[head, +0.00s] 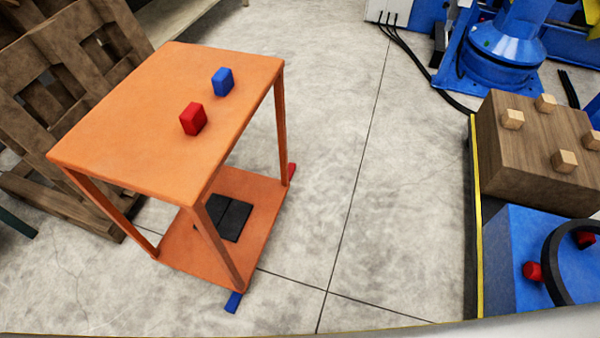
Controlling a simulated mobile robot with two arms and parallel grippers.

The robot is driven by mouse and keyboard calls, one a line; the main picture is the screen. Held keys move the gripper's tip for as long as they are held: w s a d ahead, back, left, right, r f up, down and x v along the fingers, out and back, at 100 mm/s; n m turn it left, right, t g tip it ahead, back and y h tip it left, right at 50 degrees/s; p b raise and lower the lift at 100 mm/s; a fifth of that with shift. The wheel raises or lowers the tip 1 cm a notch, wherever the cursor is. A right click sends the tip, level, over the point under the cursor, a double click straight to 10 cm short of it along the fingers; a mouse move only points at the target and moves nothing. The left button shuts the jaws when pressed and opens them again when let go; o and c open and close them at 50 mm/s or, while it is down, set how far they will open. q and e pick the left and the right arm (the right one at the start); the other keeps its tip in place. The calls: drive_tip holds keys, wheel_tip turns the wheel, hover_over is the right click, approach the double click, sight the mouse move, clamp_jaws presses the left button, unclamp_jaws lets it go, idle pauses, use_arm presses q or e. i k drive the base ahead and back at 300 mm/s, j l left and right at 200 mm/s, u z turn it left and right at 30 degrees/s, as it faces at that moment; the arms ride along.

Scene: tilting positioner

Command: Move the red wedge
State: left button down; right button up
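A red block (193,119), which may be the red wedge, sits on the top of an orange table (130,120) near its right edge. Its shape looks like a small box with slanted sides. A blue block (222,81) of similar size stands behind it and to the right, apart from it. Neither of my grippers is in view.
The orange table has a lower shelf with a dark flat piece (232,220). Wooden pallets (60,90) lean at the left. A brown block with several pegs (520,150) and a blue machine base (500,60) stand at the right.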

sight(291, 166)
drive_tip(key=i+l+z, duration=0.2)
drive_tip(key=i, duration=0.15)
drive_tip(key=i+l+z, duration=0.2)
drive_tip(key=i, duration=0.2)
drive_tip(key=i+l+z, duration=0.15)
drive_tip(key=i, duration=0.95)
drive_tip(key=i+z, duration=0.1)
drive_tip(key=i, duration=1)
drive_tip(key=i+u, duration=0.4)
drive_tip(key=i+l+u, duration=0.15)
drive_tip(key=i+u, duration=0.25)
drive_tip(key=i+l+u, duration=0.4)
drive_tip(key=i+u, duration=0.2)
drive_tip(key=u, duration=0.2)
drive_tip(key=i+u, duration=0.2)
drive_tip(key=u, duration=0.25)
drive_tip(key=i+l+u, duration=0.15)
drive_tip(key=u, duration=0.25)
drive_tip(key=i+l+u, duration=0.15)
drive_tip(key=u, duration=0.3)
drive_tip(key=i+l+u, duration=0.15)
drive_tip(key=u, duration=0.25)
drive_tip(key=i+l+u, duration=0.1)
drive_tip(key=l+u, duration=0.35)
drive_tip(key=j, duration=0.1)
